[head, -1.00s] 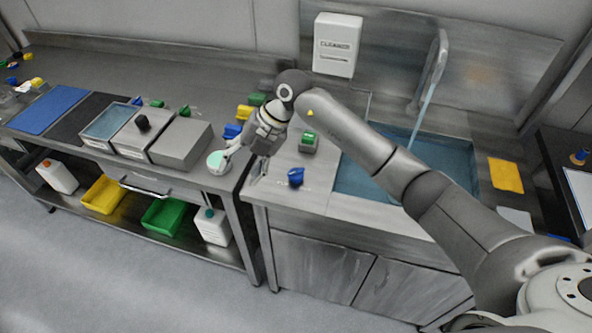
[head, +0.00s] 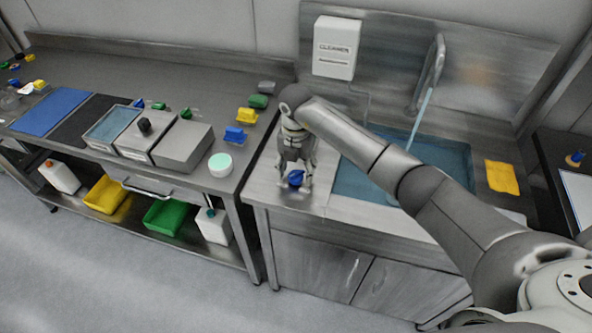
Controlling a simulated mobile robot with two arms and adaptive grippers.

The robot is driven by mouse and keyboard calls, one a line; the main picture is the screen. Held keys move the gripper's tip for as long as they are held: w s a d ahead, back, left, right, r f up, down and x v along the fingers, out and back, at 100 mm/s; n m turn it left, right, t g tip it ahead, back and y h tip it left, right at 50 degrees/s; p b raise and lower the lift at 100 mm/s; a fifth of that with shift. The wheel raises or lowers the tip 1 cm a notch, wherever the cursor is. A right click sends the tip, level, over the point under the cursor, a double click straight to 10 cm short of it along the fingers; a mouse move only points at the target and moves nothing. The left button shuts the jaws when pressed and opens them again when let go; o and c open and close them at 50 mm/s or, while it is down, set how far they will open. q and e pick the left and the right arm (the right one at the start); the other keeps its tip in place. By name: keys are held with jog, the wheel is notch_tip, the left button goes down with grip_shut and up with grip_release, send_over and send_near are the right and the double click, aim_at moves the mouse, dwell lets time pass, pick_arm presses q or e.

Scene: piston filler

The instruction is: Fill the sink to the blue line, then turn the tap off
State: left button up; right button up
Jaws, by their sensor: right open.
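The tap (head: 436,68) stands at the back of the sink, and a stream of water (head: 421,112) runs from it. The sink (head: 360,207) holds blue water (head: 445,160); my right arm crosses in front of part of it. I cannot make out a blue line on the sink's wall. A small blue knob-like piece (head: 296,178) is on the steel counter left of the sink. My right gripper (head: 294,184) points down over this piece, open, with a finger on either side of it; I cannot tell whether they touch it. My left gripper is out of view.
A white cleaner box (head: 337,47) hangs on the back wall. A yellow cloth (head: 502,177) lies right of the sink. The left bench holds grey containers (head: 181,146), a round mint-topped pot (head: 220,164) and small coloured pieces. A gap separates bench and sink unit.

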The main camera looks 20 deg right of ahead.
jog(key=shift+f, duration=0.75)
jog(key=c, duration=1)
jog(key=shift+c, duration=0.2)
